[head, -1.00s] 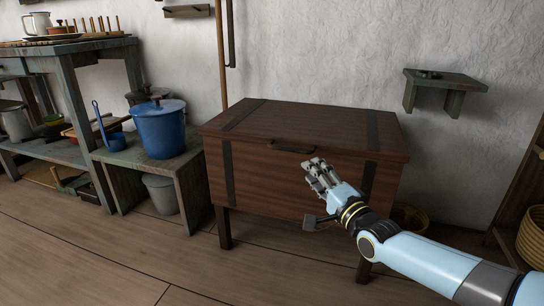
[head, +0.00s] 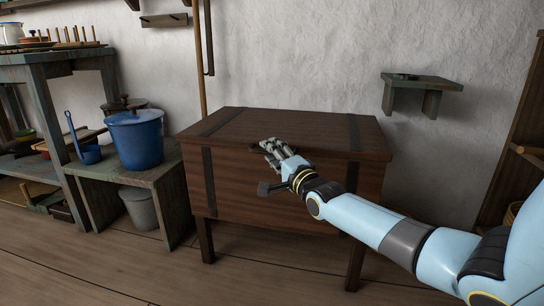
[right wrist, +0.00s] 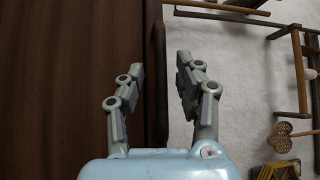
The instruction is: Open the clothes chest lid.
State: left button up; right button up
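The clothes chest (head: 235,190) is dark brown wood on legs with dark straps, and its lid (head: 285,124) lies shut. My right gripper (head: 269,146) is at the front edge of the lid, over the dark handle (head: 257,150), which it mostly hides in the head view. In the right wrist view the gripper (right wrist: 158,75) is open. Its two fingers stand apart, with a dark bar that looks like the handle (right wrist: 160,80) between them in the picture. I cannot tell whether they touch it. My left gripper is not in view.
A low bench with a blue lidded pot (head: 136,138) stands close to the chest's left side. A small wall shelf (head: 422,92) hangs behind on the right. The floor in front of the chest is clear.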

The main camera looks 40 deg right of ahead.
grip_shut()
dwell(0.6)
